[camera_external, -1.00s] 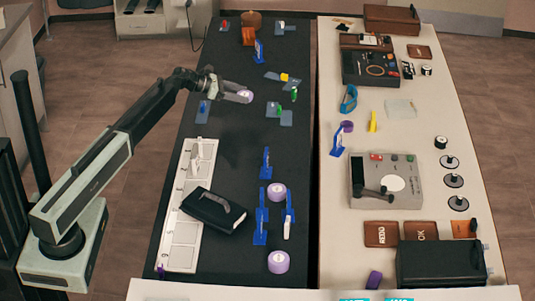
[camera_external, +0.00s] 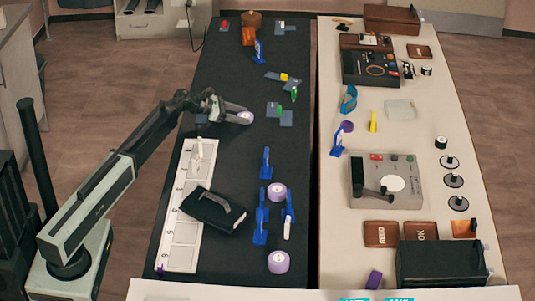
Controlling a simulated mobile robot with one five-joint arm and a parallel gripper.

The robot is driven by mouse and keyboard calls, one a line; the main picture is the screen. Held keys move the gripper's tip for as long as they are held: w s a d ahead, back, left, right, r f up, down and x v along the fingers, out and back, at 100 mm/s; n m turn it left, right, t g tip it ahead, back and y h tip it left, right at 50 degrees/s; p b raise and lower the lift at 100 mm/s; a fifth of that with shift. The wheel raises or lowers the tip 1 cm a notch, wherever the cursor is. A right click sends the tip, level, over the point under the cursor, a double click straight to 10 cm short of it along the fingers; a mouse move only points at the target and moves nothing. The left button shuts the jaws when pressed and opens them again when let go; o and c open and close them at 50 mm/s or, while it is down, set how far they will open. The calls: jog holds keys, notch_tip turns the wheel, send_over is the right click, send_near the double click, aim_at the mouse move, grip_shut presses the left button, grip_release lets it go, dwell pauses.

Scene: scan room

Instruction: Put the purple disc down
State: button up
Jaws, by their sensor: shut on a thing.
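The purple disc (camera_external: 245,117) has a pale top and sits between the jaws at the end of my gripper (camera_external: 238,115). My gripper is shut on it, low over the black table (camera_external: 225,160) in its far left part. I cannot tell whether the disc touches the table top. Two similar purple discs with pale tops stand on the black table at the near right: one (camera_external: 277,192) beside the blue stands and one (camera_external: 278,262) closer to the front edge.
Right of my gripper lie grey cards with a green piece (camera_external: 280,113). Several blue stands (camera_external: 265,164) are nearer. A white numbered strip (camera_external: 185,232) and a black case (camera_external: 212,208) lie at the left. The black table just in front of my gripper is bare.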

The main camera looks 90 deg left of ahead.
jog(key=shift+f, duration=0.2)
jog(key=o, duration=1.4)
jog(key=shift+r, duration=0.1)
jog(key=shift+c, duration=0.2)
jog(key=shift+r, duration=0.15)
jog(key=p+v, duration=0.4)
jog(key=v, duration=0.7)
jog(key=shift+s+d+r+p, duration=0.1)
jog(key=shift+r+p, duration=0.15)
jog(key=shift+p, duration=0.15)
jog(key=shift+s, duration=0.4)
